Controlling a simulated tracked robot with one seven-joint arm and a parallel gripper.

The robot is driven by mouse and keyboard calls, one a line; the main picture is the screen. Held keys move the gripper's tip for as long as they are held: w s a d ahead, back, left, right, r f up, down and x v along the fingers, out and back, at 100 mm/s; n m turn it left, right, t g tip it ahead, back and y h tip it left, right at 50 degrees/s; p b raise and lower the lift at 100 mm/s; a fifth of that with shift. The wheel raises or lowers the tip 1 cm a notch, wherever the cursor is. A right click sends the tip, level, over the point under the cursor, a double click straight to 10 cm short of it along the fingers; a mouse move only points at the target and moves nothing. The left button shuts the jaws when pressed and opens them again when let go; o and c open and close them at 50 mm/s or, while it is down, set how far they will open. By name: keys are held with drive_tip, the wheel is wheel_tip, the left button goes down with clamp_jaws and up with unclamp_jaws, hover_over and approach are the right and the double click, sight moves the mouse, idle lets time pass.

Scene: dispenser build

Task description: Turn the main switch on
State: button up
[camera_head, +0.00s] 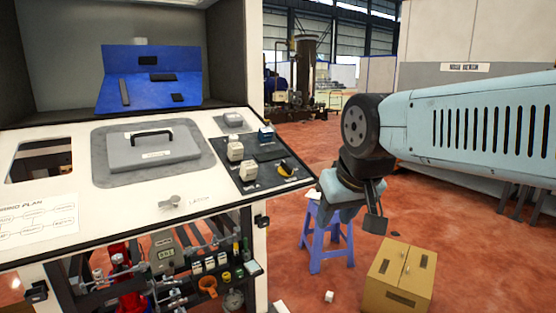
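The console (75,150) has a sloped white top with a dark control panel (262,187) at its right side. My gripper (366,208) hangs to the right of the panel, clear of the console and apart from the knob. A dark finger shows pointing down; the rest of the gripper is partly hidden, so its opening is unclear. I see nothing held in it.
Pale block-like controls (236,151) and a blue-topped one (266,134) share the panel area. A grey lid with a black handle (152,133) lies left of it. A blue stool (318,243) and a yellow-brown box (398,277) stand on the floor near my gripper.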

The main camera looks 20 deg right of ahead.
drive_tip(key=shift+w, duration=0.1)
wheel_tip(320, 180, up, 13)
drive_tip(key=n+g+y, duration=0.1)
drive_tip(key=n, duration=0.3)
hover_over(287, 164)
drive_tip(key=s+d, duration=0.2)
drive_tip(key=s, duration=0.3)
drive_tip(key=x, duration=0.9)
drive_tip(key=a+x, duration=0.1)
drive_tip(key=x, duration=0.3)
drive_tip(key=shift+s+f, duration=0.15)
drive_tip(key=shift+f, duration=0.1)
clamp_jaws()
drive_tip(key=shift+d, duration=0.1)
